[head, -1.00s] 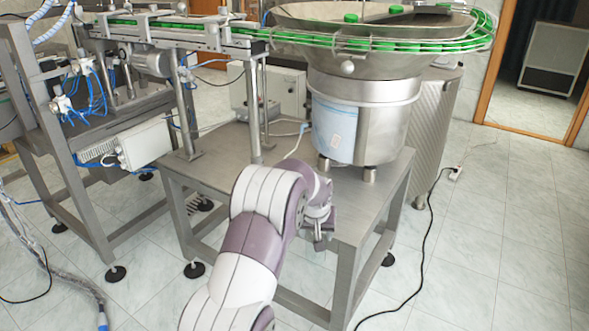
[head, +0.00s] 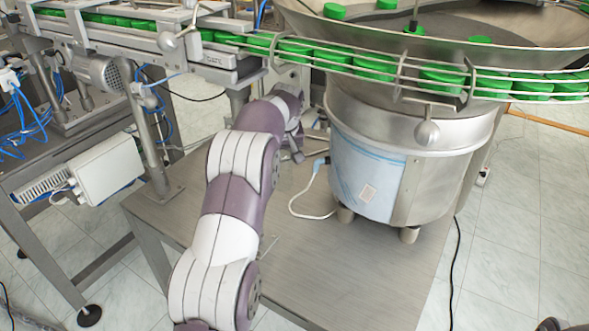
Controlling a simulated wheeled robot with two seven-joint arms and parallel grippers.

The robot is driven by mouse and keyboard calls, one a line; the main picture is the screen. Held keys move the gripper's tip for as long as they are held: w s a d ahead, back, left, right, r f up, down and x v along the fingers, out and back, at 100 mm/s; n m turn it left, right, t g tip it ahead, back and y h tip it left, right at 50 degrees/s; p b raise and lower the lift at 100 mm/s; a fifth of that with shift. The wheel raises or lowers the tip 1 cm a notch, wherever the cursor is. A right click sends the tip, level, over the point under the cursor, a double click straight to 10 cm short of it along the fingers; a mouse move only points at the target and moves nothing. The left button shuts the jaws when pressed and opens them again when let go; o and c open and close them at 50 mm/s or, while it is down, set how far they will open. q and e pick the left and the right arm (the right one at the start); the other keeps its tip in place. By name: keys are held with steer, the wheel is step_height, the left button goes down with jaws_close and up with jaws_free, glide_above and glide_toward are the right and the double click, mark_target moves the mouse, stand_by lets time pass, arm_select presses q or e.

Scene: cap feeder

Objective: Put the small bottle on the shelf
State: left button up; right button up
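No small bottle can be made out in the head view, and nothing there is clearly a shelf. My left arm comes in from the bottom, left of centre, and reaches over the steel table (head: 330,285) towards its back. My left gripper (head: 297,152) is at the far end of this arm, just left of the feeder drum. It is small and partly hidden by the arm, so its opening and anything in it cannot be told. My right gripper is not in view.
The steel feeder drum (head: 450,180) stands on the table under a wide bowl (head: 540,30). A rail with green caps (head: 375,66) runs from it to the conveyor (head: 150,35). A white cable (head: 300,205) lies on the table. The table's front is clear.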

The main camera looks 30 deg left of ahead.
mark_target(282, 181)
arm_select(q)
steer(key=p, duration=0.1)
steer(key=r+p, duration=0.1)
steer(key=p, duration=0.1)
steer(key=shift+w+a+r+m+p, duration=0.2)
steer(key=shift+w+m+p, duration=0.1)
steer(key=shift+w, duration=0.1)
steer(key=f, duration=1)
steer(key=shift+s+d+f, duration=0.3)
steer(key=shift+s, duration=0.1)
steer(key=shift+f+b, duration=0.15)
steer(key=shift+b, duration=0.15)
steer(key=o, duration=1.1)
